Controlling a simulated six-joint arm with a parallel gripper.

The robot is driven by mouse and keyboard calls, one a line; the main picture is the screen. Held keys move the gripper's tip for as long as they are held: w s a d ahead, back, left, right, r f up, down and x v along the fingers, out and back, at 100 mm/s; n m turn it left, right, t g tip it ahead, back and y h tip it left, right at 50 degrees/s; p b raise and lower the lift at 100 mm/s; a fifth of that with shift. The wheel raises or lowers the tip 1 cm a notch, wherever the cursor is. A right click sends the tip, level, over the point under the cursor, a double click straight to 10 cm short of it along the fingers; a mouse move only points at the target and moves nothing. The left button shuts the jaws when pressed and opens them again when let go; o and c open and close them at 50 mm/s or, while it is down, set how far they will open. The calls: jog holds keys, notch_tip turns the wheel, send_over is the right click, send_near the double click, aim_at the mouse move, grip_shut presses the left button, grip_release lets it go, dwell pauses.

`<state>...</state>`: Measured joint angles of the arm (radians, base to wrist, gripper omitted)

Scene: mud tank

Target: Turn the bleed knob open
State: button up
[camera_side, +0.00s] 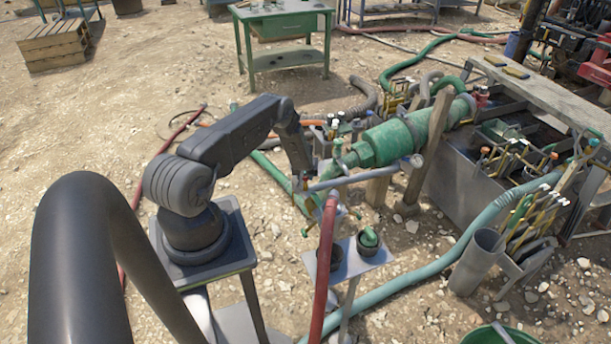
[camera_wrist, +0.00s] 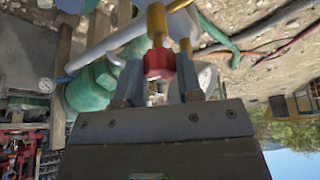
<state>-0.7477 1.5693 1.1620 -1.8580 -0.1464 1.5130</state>
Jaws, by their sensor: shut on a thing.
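A red knob (camera_wrist: 158,64) on a brass stem (camera_wrist: 157,24) shows in the wrist view, and it is the likely bleed knob. My gripper (camera_wrist: 161,84) has its two grey fingers on either side of the knob and is shut on it. The finger contact is partly hidden by the wrist body. In the side view my arm reaches down to the left end of the green pump cylinder (camera_side: 400,138). There the knob and my fingertips are too small and covered to make out. The green body also shows in the wrist view (camera_wrist: 92,88).
A grey pipe with a round gauge (camera_side: 417,160) runs close beside my gripper. A red hose (camera_side: 325,260) hangs in front. The metal tank (camera_side: 450,190) stands at right. Gravel ground is open at left.

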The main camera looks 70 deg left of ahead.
jog(key=shift+n, duration=0.4)
jog(key=shift+c, duration=0.3)
jog(key=n+g, duration=0.1)
jog(key=n, duration=0.2)
jog(key=n+g, duration=0.1)
jog(key=n, duration=0.1)
jog(key=shift+w+n+y, duration=0.2)
jog(key=shift+n+y, duration=0.1)
jog(key=shift+n, duration=0.1)
jog(key=n+g, duration=0.2)
jog(key=n, duration=0.3)
jog(key=shift+h, duration=0.4)
jog(key=shift+n+g, duration=0.3)
jog(key=o, duration=0.9)
jog(key=v, duration=1.4)
jog(key=shift+a, duration=0.1)
